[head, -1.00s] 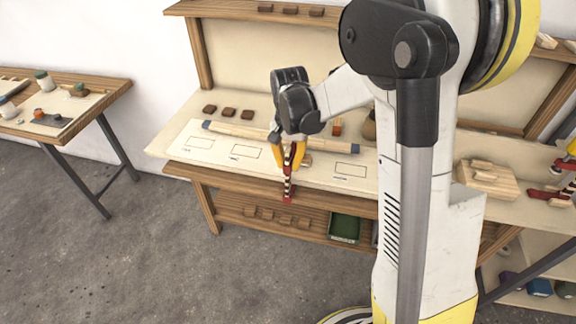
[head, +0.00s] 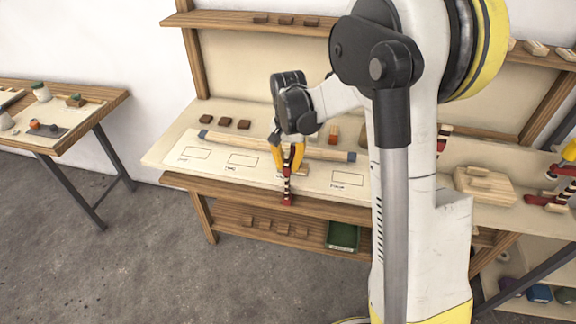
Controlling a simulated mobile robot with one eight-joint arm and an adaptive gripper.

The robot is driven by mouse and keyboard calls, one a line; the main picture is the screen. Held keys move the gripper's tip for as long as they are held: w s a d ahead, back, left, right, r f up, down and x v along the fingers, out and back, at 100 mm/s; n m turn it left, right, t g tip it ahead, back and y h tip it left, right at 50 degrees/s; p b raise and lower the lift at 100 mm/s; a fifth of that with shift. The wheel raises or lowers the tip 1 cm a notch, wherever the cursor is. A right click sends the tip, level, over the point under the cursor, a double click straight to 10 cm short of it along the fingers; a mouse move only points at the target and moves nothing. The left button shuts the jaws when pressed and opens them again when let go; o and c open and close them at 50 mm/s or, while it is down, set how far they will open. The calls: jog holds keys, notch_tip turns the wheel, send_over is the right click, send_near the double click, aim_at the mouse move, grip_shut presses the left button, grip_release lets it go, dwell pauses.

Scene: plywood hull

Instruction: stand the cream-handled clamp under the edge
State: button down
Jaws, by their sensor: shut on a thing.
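My gripper (head: 287,160) has yellow fingers and is shut on a slim clamp (head: 287,186) with red parts and a cream-and-dark banded bar. The clamp hangs upright at the front edge (head: 230,188) of the bench top, its red lower end at about the height of the edge in the picture. I cannot tell whether it touches the edge. Its handle is not clear, partly hidden by the fingers. A long wooden strip with blue ends (head: 250,141) lies on the bench behind the gripper.
A pale sheet with outlined boxes (head: 215,163) lies on the bench. Small dark blocks (head: 225,121) sit behind it. A lower shelf holds a green tray (head: 343,236). A side table (head: 100,95) stands left. My arm hides the middle right.

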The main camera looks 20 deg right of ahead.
jog(key=c, duration=1.4)
grip_release()
